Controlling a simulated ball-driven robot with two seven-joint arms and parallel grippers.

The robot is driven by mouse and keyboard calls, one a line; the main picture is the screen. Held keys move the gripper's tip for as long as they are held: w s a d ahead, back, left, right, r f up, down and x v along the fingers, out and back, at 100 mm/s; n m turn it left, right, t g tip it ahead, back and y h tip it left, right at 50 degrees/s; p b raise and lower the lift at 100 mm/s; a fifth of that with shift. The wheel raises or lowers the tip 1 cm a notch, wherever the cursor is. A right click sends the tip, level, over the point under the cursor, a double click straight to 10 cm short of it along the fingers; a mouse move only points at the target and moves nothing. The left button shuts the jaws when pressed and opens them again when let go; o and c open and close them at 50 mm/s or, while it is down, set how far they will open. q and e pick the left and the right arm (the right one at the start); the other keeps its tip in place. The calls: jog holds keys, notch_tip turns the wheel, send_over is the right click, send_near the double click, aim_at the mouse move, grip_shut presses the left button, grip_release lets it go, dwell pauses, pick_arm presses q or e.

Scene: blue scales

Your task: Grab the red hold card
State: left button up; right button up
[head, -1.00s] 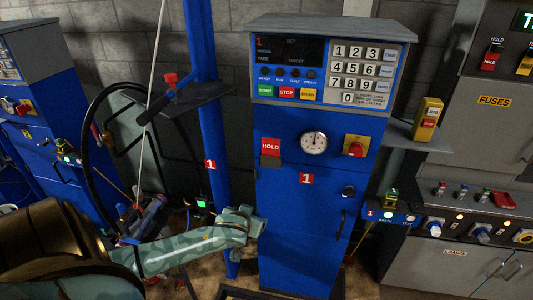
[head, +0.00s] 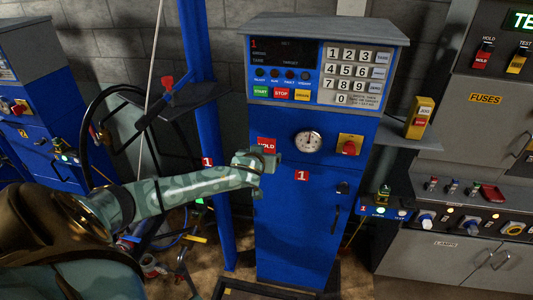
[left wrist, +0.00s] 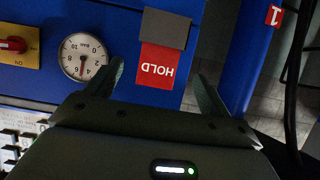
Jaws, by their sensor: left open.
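The red hold card (head: 267,144) is on the front of the blue cabinet, left of the round gauge. My left gripper (head: 264,172) is in front of the cabinet just below it and hides its lower part in the head view. In the left wrist view the card (left wrist: 157,68) appears upside down, with a dark grey holder (left wrist: 166,28) at its edge. My left gripper (left wrist: 158,72) is open and empty there, one finger to each side of the card; I cannot tell how far short of it. My right gripper is not in view.
The gauge (head: 308,142) and a yellow plate with a red knob (head: 350,147) sit right of the card. A blue post (head: 222,225) and a small dark shelf (head: 185,100) stand to the left. A keypad (head: 357,72) is above.

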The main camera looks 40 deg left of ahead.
aim_at(266, 149)
pick_arm(q)
jog(key=x, duration=0.5)
jog(key=shift+w+a+r, duration=0.1)
jog(key=shift+w+r, duration=0.1)
jog(key=shift+w, duration=0.05)
jog(key=shift+s, duration=0.1)
jog(key=c, duration=1.1)
jog(key=shift+o, duration=0.2)
jog(key=shift+r, duration=0.15)
